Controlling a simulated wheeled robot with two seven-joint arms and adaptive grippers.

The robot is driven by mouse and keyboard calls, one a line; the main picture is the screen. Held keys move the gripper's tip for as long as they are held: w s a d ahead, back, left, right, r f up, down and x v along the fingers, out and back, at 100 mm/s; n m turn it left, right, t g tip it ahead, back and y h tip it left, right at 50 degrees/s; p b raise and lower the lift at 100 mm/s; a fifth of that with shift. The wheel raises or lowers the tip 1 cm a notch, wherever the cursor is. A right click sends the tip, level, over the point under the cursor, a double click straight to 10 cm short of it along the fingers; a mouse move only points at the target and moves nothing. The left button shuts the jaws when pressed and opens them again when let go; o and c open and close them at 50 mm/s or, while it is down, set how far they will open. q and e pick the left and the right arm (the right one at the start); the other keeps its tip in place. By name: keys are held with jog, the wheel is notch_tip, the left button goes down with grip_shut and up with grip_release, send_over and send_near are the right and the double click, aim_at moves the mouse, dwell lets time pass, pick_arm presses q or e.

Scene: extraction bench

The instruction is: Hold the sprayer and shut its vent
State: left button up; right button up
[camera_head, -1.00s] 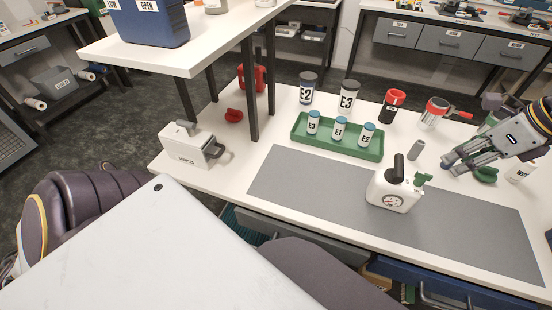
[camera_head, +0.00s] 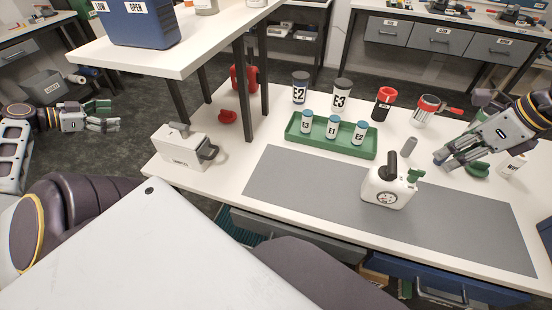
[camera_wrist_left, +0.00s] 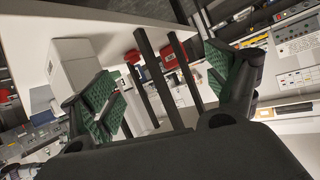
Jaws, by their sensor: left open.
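The sprayer (camera_head: 397,196) is a small white tank standing upright on the grey mat of the bench. It has a black handle (camera_head: 391,163) on top, a round dial on its front and a green part (camera_head: 415,175), perhaps the vent, at its upper right. My left gripper (camera_head: 112,115) is open and empty, far to the left of the bench and well away from the sprayer. Its green-padded fingers are spread apart in the left wrist view (camera_wrist_left: 163,82). My right gripper (camera_head: 442,160) hangs to the right of the sprayer, apart from it; its finger opening is unclear.
A green tray (camera_head: 345,149) with several labelled bottles stands behind the grey mat (camera_head: 290,185). A white box with a handle (camera_head: 178,150) is at the bench's left. A raised white shelf (camera_head: 185,60) on dark legs stands between my left gripper and the sprayer.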

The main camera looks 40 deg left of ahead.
pick_arm(q)
jog(key=w+d+r+m+t+h, duration=0.1)
jog(key=w+d+r+t, duration=0.1)
jog(key=w+d+r, duration=0.3)
jog(key=w+d+r+m+h, duration=0.25)
jog(key=w+d, duration=0.45)
jog(key=d, duration=0.6)
jog(key=w+d+r+m+h, duration=0.1)
jog(key=w+d+r+h, duration=0.4)
jog(key=d, duration=0.9)
jog(key=w+d+r+m+h, duration=0.25)
jog(key=w+d, duration=0.55)
jog(key=d, duration=0.5)
jog(key=m+g+h, duration=0.4)
jog(key=g, duration=0.5)
send_near(387, 181)
jog(key=a+f, duration=0.1)
jog(key=w+a, duration=0.1)
jog(key=a+f, duration=0.1)
jog(key=shift+w+a+f, duration=0.25)
jog(key=shift+w+f, duration=0.05)
jog(key=shift+x, duration=6.9)
jog(key=shift+s, duration=0.15)
